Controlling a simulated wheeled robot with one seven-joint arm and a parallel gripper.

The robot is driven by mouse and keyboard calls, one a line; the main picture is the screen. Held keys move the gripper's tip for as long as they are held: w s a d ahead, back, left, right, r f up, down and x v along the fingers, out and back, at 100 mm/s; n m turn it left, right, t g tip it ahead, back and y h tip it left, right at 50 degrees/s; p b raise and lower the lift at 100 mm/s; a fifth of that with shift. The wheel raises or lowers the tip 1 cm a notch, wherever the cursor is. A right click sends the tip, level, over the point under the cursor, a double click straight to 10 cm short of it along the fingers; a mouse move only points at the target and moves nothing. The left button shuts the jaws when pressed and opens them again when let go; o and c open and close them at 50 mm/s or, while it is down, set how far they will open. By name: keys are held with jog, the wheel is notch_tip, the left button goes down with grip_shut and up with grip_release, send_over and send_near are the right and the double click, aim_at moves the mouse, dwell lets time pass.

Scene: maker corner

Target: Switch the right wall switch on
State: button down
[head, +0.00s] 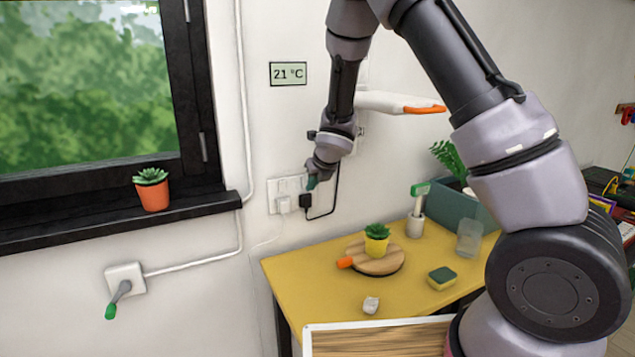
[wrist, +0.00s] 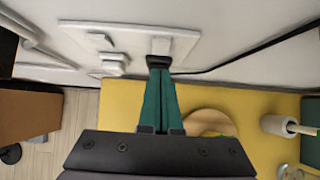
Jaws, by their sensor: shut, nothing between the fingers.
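A white wall plate (head: 272,196) is on the wall left of the table, and it also shows at the top of the wrist view (wrist: 190,48). It carries a white plug (head: 284,204) on its left and a black plug (head: 306,200) with a dark cable on its right. Small raised switches seem to sit above the plugs; their on or off position is too small to tell. My gripper (head: 312,183) is shut and empty, its green fingertips (wrist: 160,72) at the plate's right half, close to the black plug. I cannot tell whether they touch; the right switch is partly hidden.
The yellow table (head: 300,275) below holds a potted plant (head: 377,240) on a round board, a sponge (head: 441,278) and a brush in a holder (head: 416,220). A white box with a green-tipped lever (head: 124,285) and a window sill (head: 110,222) are left.

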jog(key=shift+w+a+f, duration=0.1)
jog(key=shift+w+a, duration=0.1)
jog(key=shift+w, duration=0.25)
jog(key=shift+w+a+f, duration=0.1)
jog(key=shift+w+a, duration=0.1)
jog(key=shift+w, duration=0.25)
jog(key=shift+w+a, duration=0.1)
jog(key=shift+w, duration=0.15)
jog(key=shift+r, duration=0.9)
